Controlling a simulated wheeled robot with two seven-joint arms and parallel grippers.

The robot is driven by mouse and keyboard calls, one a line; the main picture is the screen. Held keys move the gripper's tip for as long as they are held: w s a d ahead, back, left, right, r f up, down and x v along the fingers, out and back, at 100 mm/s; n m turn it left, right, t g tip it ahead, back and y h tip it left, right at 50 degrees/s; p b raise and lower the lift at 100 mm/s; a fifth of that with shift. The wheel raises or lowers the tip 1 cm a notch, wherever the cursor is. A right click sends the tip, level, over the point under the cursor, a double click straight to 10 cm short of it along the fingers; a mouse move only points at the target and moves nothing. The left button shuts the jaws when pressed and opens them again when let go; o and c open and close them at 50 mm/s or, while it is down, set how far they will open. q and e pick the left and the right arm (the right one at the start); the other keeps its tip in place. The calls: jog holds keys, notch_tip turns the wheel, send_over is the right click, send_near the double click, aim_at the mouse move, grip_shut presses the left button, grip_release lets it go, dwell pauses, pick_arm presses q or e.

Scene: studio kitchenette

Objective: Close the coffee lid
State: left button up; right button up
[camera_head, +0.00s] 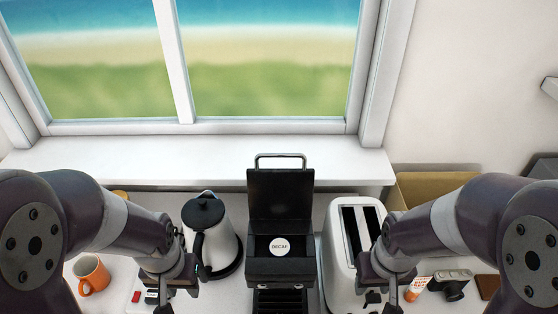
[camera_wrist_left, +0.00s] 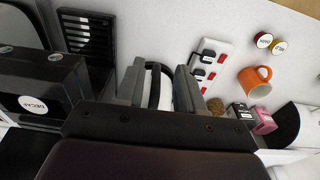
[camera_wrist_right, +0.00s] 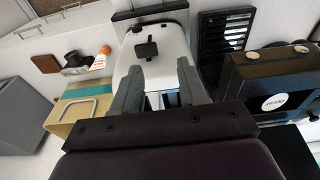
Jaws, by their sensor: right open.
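The black coffee machine (camera_head: 281,268) stands in the middle of the counter. Its lid (camera_head: 281,193) is raised upright, with a grey handle loop (camera_head: 281,158) on top. A white round pod marked DECAF (camera_head: 279,246) lies in the open top. It also shows in the left wrist view (camera_wrist_left: 33,104) and right wrist view (camera_wrist_right: 275,103). My left gripper (camera_head: 169,292) is open, left of the machine near the kettle; the kettle's black handle shows between its fingers in its wrist view. My right gripper (camera_head: 382,300) is open, right of the machine by the toaster's front. Neither touches the lid.
The kettle (camera_head: 213,236) stands close left of the machine and the white toaster (camera_head: 351,265) close right. An orange mug (camera_head: 93,274) and a power strip (camera_wrist_left: 207,62) are at left. A cardboard box (camera_head: 430,188) is behind right. The windowsill (camera_head: 230,163) runs behind the lid.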

aim_at(264, 155)
pick_arm(q)
jog(key=w+a+m+t+p, duration=0.1)
jog(key=w+a+m+t, duration=0.2)
jog(key=w, duration=0.8)
jog(key=w+a+t, duration=0.3)
jog(key=w+a, duration=0.2)
jog(key=w, duration=0.6)
jog(key=w+d+r+m+t+h, duration=0.2)
jog(key=w+r+m+h, duration=0.1)
jog(key=w, duration=0.3)
jog(key=w+d+r+m+t+h, duration=0.2)
jog(key=w+t, duration=0.1)
jog(key=w, duration=0.3)
jog(key=s+d+r+m+g+h, duration=1)
jog(key=s+d+r+g+h, duration=0.1)
jog(key=s+g+h, duration=0.15)
jog(key=shift+t+h, duration=0.25)
jog(key=d, duration=1.1)
jog(key=shift+d+f, duration=0.25)
jog(key=shift+d, duration=0.05)
jog(key=shift+s, duration=0.1)
